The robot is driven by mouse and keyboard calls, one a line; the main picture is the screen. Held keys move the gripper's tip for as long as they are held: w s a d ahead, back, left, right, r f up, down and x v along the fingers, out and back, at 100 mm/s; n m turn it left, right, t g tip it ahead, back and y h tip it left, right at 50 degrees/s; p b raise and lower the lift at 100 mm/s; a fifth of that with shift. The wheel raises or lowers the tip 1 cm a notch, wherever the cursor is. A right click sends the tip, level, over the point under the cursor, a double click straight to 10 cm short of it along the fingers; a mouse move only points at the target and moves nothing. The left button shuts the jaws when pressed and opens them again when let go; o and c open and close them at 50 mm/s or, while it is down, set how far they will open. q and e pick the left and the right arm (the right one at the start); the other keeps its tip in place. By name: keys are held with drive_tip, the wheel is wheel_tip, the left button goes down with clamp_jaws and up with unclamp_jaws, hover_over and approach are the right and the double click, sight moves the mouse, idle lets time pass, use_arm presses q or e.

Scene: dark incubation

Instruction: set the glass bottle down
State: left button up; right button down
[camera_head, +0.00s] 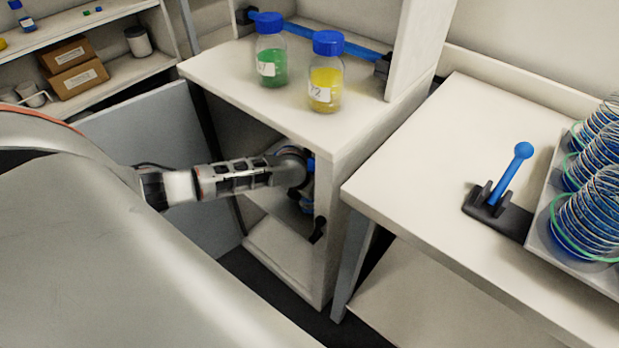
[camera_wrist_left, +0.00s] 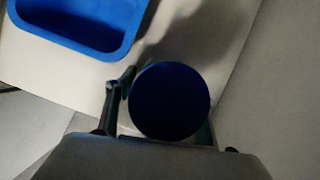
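In the left wrist view the glass bottle shows as a round dark blue cap (camera_wrist_left: 169,100), seen from straight above; its body is hidden beneath the cap. My left gripper (camera_wrist_left: 160,118) has a finger on either side of the bottle, close against it. In the head view my left arm reaches into the open compartment under the white top, and the gripper (camera_head: 303,180) is mostly hidden behind the cabinet's front post. Small blue patches show there. Whether the bottle's base touches the shelf is hidden. My right gripper is in neither view.
A blue tray (camera_wrist_left: 85,50) lies beside the bottle on the pale surface. Bottles with green (camera_head: 270,68) and yellow (camera_head: 325,85) contents stand on the cabinet top. An open door (camera_head: 165,140) is at left. A blue lever (camera_head: 510,175) and coils (camera_head: 590,215) are at right.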

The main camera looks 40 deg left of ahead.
use_arm(q)
drive_tip(key=shift+r, duration=0.3)
drive_tip(key=p+v, duration=0.2)
drive_tip(key=v, duration=0.4)
drive_tip(key=shift+r, duration=0.1)
drive_tip(key=shift+s+r+p, duration=0.2)
drive_tip(key=shift+r+p, duration=0.1)
drive_tip(key=shift+p, duration=0.05)
drive_tip(key=shift+s, duration=0.15)
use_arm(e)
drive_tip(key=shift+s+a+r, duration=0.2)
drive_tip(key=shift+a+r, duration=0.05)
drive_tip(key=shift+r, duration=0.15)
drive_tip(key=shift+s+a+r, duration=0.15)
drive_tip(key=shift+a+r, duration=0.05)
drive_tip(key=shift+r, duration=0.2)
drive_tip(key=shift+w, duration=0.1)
